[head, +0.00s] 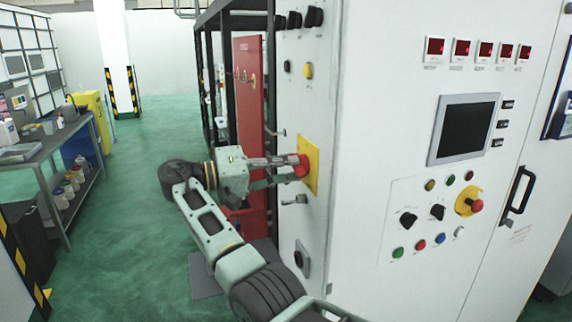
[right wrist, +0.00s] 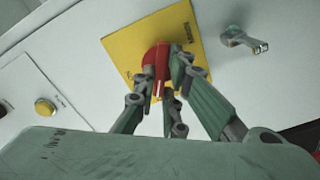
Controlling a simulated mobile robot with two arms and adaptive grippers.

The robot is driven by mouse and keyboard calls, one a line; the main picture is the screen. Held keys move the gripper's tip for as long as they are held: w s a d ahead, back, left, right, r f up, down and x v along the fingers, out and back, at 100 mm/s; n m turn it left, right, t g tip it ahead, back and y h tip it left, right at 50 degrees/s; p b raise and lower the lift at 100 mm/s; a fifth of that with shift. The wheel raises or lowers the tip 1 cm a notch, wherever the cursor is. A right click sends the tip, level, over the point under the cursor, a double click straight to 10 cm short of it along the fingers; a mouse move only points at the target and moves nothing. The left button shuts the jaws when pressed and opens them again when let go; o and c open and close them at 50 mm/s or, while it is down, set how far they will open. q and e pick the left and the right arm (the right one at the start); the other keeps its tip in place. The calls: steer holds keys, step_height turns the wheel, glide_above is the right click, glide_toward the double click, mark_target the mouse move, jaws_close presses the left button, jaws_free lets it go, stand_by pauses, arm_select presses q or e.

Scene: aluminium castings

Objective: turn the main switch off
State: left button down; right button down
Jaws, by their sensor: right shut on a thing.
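The main switch is a red rotary handle (head: 302,166) on a yellow plate (head: 312,168), on the narrow side of the white cabinet. It also shows in the right wrist view as a red handle (right wrist: 155,60) on its yellow plate (right wrist: 182,30). My right gripper (head: 292,167) reaches in from the left and is shut on the red handle, its fingers on either side of it. The fingers hide part of the handle; the switch's exact setting cannot be read. My left gripper is not in view.
A metal latch (head: 294,199) sticks out below the switch plate. Black knobs (head: 313,17) and a yellow button (head: 307,70) are above it. The front panel has a screen (head: 465,128) and a red emergency button (head: 476,206). A workbench (head: 60,150) stands left; green floor between is free.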

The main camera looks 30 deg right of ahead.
stand_by(0.4)
steer(key=c, duration=1.8)
jaws_free()
steer(key=shift+a, duration=0.1)
steer(key=v, duration=0.7)
steer(key=shift+a, duration=0.2)
steer(key=shift+d, duration=0.1)
